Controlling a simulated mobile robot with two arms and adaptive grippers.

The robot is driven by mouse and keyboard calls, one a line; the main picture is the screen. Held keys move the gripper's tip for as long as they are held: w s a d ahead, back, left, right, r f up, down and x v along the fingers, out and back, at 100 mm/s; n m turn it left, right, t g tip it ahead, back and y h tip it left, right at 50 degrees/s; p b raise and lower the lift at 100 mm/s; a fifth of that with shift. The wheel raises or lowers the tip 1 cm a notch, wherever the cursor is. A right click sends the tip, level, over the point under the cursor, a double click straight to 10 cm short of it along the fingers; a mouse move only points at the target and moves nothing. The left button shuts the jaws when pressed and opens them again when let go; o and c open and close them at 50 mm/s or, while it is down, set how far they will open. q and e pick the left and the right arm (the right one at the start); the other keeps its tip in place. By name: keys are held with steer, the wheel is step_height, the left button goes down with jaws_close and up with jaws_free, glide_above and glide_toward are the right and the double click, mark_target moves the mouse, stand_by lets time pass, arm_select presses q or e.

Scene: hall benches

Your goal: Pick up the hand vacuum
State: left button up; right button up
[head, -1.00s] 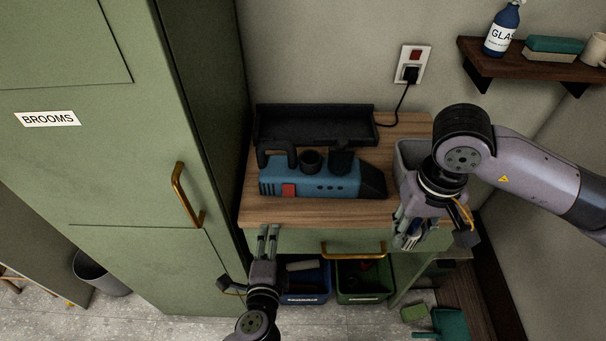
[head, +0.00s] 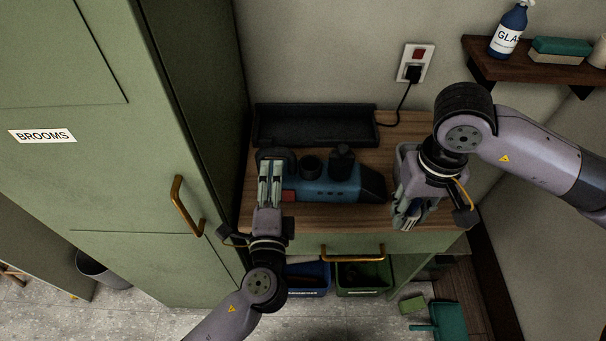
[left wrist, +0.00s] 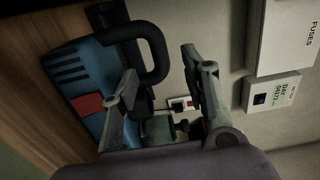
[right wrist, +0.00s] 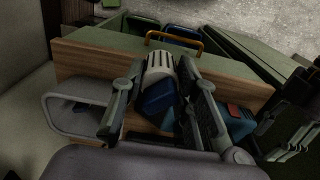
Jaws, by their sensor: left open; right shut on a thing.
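The hand vacuum (head: 325,184) lies on the wooden counter. It has a blue body, a red button, a black nozzle at the right and a black loop handle at the left. My left gripper (head: 270,168) is open at the handle end and hides part of it. In the left wrist view, the handle (left wrist: 156,50) of the vacuum (left wrist: 92,82) shows between the open fingers (left wrist: 160,66); contact cannot be told. My right gripper (head: 407,218) is shut on a blue-and-white object (right wrist: 160,88) near the counter's right front edge.
A black tray (head: 315,127) sits behind the vacuum. A grey bin (right wrist: 72,118) stands at the counter's right, beside my right gripper. A tall green cabinet (head: 130,180) closes off the left. A brass drawer handle (head: 352,257) sticks out in front.

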mark_target(273, 155)
arm_select(q)
steer(key=w, duration=0.2)
steer(key=shift+w+p, duration=0.35)
steer(key=shift+w, duration=0.05)
arm_select(e)
steer(key=shift+r, duration=0.6)
arm_select(q)
steer(key=shift+w+r+p, duration=0.15)
steer(key=shift+w+p, duration=0.15)
steer(key=shift+w, duration=0.05)
arm_select(e)
steer(key=shift+r, duration=0.3)
arm_select(q)
steer(key=w+p, duration=0.1)
steer(key=w, duration=0.2)
steer(key=shift+w+a+p, duration=0.2)
steer(key=shift+p, duration=0.15)
arm_select(e)
steer(key=shift+r, duration=0.85)
arm_select(q)
steer(key=shift+w+f, duration=0.2)
steer(key=shift+w, duration=0.25)
steer(key=shift+s, duration=0.1)
steer(key=shift+c, duration=1.3)
jaws_close()
steer(key=shift+r, duration=0.15)
